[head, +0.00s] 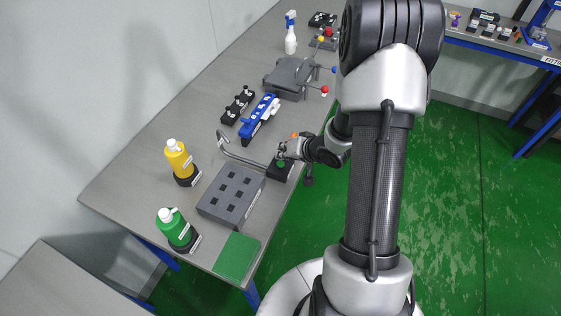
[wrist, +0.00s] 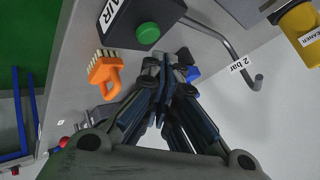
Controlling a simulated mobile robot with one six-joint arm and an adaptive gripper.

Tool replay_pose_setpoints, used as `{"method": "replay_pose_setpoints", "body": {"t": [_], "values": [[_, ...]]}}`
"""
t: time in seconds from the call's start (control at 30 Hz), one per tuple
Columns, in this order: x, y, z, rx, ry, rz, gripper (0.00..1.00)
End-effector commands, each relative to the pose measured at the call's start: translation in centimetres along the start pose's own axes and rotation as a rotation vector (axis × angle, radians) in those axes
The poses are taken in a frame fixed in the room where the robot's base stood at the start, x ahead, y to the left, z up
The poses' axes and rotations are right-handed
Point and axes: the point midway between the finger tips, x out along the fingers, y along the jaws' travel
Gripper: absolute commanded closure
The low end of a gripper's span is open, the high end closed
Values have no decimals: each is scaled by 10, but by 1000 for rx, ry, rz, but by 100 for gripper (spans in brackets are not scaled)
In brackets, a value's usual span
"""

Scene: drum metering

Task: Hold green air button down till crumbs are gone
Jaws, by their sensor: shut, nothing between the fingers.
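The green air button (wrist: 148,33) sits on a black box (wrist: 125,14) marked AIR in the wrist view. In the head view the button (head: 281,163) shows small on the box at the table's right edge. My gripper (wrist: 167,60) is shut and empty, its tips just below the button in the wrist picture. The button's face is uncovered there, and I see no contact. In the head view my gripper (head: 284,152) is close beside the button. A bent grey air pipe (head: 240,157), tagged 2 bar, leads from the box. I cannot make out any crumbs.
An orange brush (wrist: 104,75) lies beside the box. A grey block with square holes (head: 212,207), a green mat (head: 237,257), a yellow bottle (head: 180,160) and a green bottle (head: 177,230) stand nearby. A blue tool (head: 260,117) lies farther back.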

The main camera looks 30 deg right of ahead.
Motion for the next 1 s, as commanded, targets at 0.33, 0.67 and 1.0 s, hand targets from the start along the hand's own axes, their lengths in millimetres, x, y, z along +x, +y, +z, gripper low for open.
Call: {"method": "replay_pose_setpoints", "body": {"t": [0.33, 0.67, 1.0], "values": [[-25, -18, -18, 0, 1, 0, 100], [-32, -24, -24, -1, 1, 0, 100], [-32, -23, -24, 0, 1, 0, 100]]}}
